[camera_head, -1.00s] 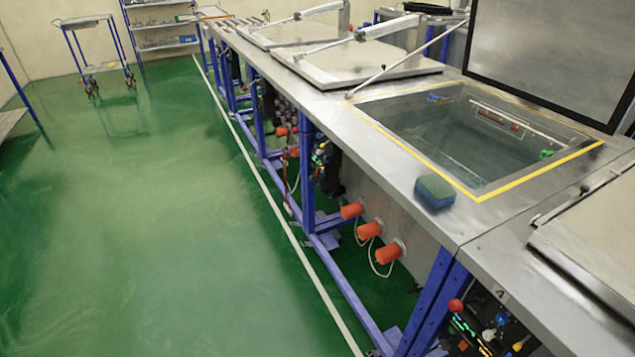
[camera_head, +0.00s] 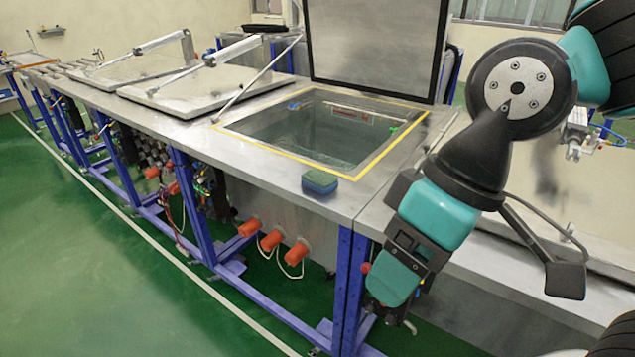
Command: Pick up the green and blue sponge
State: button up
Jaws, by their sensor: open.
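The green and blue sponge (camera_head: 320,181) lies on the steel bench top, close to its front edge and just in front of the yellow-edged tank opening. Its top is green and its side is blue. My arm reaches down from the upper right, and my gripper (camera_head: 405,280) is at its lower end, to the right of and nearer than the sponge. The gripper is open and clear of the sponge. Its fingers are hard to make out.
The tank (camera_head: 315,128) is open, with yellow edging and its dark-framed lid (camera_head: 378,45) raised behind. Closed lids with pneumatic arms stand to the left. Red-orange knobs (camera_head: 270,241) stick out of the bench front. The green floor at left is clear.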

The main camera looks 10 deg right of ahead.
aim_at(320, 181)
jog(key=z, duration=0.05)
jog(key=k, duration=0.2)
jog(key=u, duration=0.8)
jog(key=i, duration=1.25)
jog(key=z, duration=0.15)
